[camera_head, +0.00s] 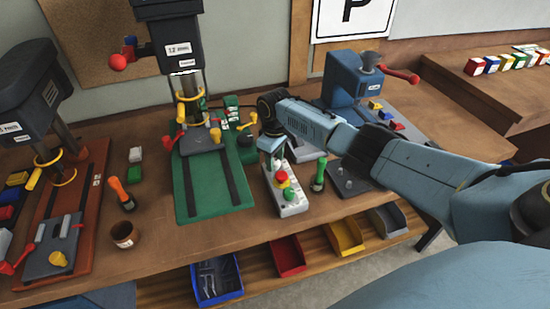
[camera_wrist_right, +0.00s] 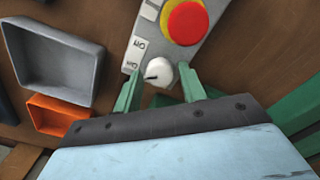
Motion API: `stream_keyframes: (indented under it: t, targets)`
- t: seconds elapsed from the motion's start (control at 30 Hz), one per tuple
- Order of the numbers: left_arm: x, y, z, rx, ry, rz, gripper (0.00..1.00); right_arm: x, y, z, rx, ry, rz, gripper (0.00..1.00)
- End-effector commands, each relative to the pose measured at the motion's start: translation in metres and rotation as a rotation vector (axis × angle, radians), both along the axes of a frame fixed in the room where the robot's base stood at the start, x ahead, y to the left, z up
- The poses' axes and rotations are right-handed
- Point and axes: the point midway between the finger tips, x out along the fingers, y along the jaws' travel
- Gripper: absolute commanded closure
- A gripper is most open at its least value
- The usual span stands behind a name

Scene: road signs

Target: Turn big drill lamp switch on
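A drill press with a green base (camera_head: 212,188) stands mid-bench, its dark head (camera_head: 175,40) above. In the right wrist view the box (camera_wrist_right: 150,28) carries a red button on a yellow ring (camera_wrist_right: 187,22), two labels and a white rotary knob (camera_wrist_right: 159,72) with a dark pointer mark. My right gripper (camera_head: 272,163) reaches down over the box's far end. Its green fingertips (camera_wrist_right: 160,88) are apart, one on each side of the knob; contact cannot be told. My left gripper is out of view.
A second drill press (camera_head: 25,95) with a red base stands at the left. A blue machine (camera_head: 345,85) is behind my right arm. A green-topped tool (camera_head: 319,174) stands right of the box. Blue (camera_head: 217,292), red and yellow bins sit below the bench edge.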

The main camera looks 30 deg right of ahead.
Motion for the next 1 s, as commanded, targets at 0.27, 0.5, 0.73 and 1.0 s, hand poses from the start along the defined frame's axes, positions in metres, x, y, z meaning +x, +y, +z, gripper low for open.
stream_keyframes:
  t: [0.27,0.5,0.73,1.0]
  targets:
    - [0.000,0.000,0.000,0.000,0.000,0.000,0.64,0.000,0.000,0.000,0.000,0.001,-0.001,0.48]
    - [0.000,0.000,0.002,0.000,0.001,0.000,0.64,0.001,0.000,0.013,0.001,-0.002,-0.001,0.48]
    - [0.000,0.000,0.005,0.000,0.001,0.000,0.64,0.001,0.000,0.062,0.000,-0.004,0.000,0.48]
    - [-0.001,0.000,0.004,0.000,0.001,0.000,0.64,0.000,0.000,0.115,0.001,-0.003,-0.001,0.48]
